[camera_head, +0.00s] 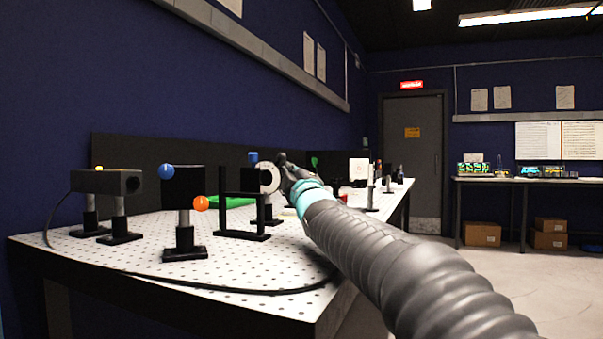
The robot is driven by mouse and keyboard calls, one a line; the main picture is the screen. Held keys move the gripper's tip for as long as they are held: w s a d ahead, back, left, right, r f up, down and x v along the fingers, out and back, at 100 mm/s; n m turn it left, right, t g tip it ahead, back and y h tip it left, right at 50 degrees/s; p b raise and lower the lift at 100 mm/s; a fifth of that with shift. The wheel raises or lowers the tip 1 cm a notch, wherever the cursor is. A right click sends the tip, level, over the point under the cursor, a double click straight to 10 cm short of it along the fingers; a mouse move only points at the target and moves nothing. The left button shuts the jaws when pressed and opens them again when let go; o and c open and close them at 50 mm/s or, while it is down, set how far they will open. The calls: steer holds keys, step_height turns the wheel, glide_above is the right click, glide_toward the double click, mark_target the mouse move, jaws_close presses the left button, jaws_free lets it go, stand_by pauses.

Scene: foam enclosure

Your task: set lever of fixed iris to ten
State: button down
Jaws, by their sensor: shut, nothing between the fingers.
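A round pale disc with a dark centre (269,179), which looks like the iris, stands upright on the perforated white table behind a black open frame (243,232). A small blue knob (252,157) shows at its upper left; I cannot tell whether this is its lever. No scale marks are readable. My gripper (283,160) is shut and empty, at the upper right edge of the disc in the picture. I cannot tell whether it touches the disc. My gripper and arm hide part of the table behind.
A black block with blue and orange knobs (184,188) stands front left. Small items, including a white block (359,168), stand beyond my gripper.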

mark_target(281, 157)
steer(key=p+x, duration=0.1)
steer(key=x, duration=0.4)
steer(key=shift+w, duration=0.1)
steer(key=shift+d, duration=0.3)
steer(key=shift+a+r+p, duration=0.3)
steer(key=shift+a+p, duration=0.25)
steer(key=shift+p, duration=0.05)
steer(key=shift+n, duration=0.3)
steer(key=shift+w+d+g+p, duration=0.1)
steer(key=shift+d+g+p, duration=0.2)
steer(key=shift+p, duration=0.1)
steer(key=shift+a, duration=0.1)
steer(key=shift+a+r+p, duration=0.1)
steer(key=shift+a+p, duration=0.05)
steer(key=shift+p, duration=0.2)
